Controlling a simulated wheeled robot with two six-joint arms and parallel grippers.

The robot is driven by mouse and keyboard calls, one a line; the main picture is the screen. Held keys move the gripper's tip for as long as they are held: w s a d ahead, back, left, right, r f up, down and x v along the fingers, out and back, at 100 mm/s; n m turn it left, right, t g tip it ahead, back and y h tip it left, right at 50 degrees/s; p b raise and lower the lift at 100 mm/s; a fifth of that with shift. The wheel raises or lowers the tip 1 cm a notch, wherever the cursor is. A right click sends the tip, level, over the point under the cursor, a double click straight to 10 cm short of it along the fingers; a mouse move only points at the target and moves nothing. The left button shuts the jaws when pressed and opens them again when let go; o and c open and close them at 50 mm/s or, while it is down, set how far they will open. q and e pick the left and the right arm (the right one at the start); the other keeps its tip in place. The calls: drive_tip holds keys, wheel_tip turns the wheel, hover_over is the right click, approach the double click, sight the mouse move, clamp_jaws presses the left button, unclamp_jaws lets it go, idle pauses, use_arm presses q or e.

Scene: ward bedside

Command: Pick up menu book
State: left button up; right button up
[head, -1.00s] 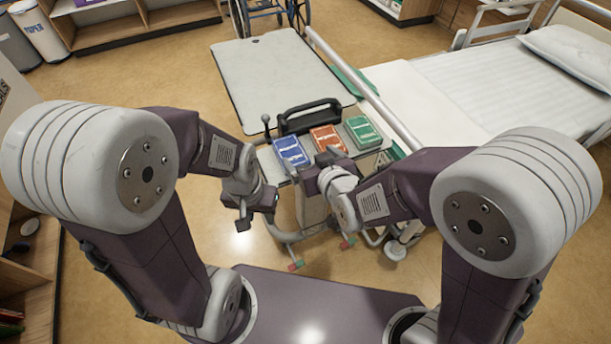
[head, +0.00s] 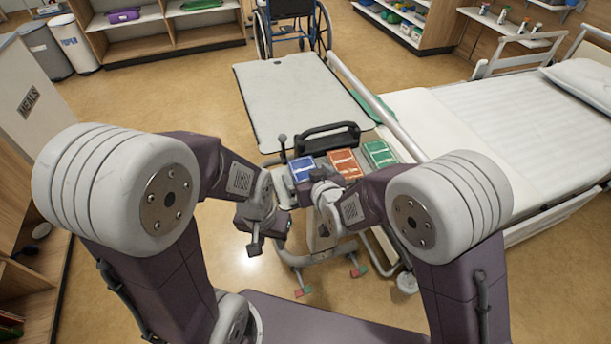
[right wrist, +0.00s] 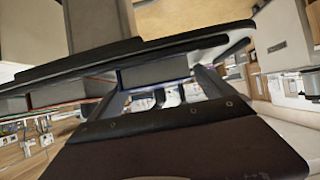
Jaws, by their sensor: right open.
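Three flat book-like items, blue (head: 302,168), orange (head: 344,163) and green (head: 380,153), lie in a row on the grey top of a trolley in the head view. I cannot tell which is the menu book. My right gripper (head: 316,190) is at the trolley's near edge, just in front of the blue and orange ones; its tips are partly hidden. In the right wrist view its jaws (right wrist: 165,92) are apart, with a dark edge and a grey block beyond them. My left gripper (head: 268,236) hangs lower, left of the trolley; its jaw opening is unclear.
The bed (head: 480,120) is to the right, a wheelchair (head: 292,25) at the back. Open floor lies left of the trolley.

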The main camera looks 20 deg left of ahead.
drive_tip(key=shift+r, duration=0.1)
drive_tip(key=shift+c, duration=0.3)
drive_tip(key=c, duration=1.6)
wheel_tip(320, 180, up, 17)
drive_tip(key=p, duration=0.7)
wheel_tip(320, 180, up, 11)
drive_tip(key=p, duration=0.8)
hover_over(307, 176)
drive_tip(key=shift+w, duration=0.1)
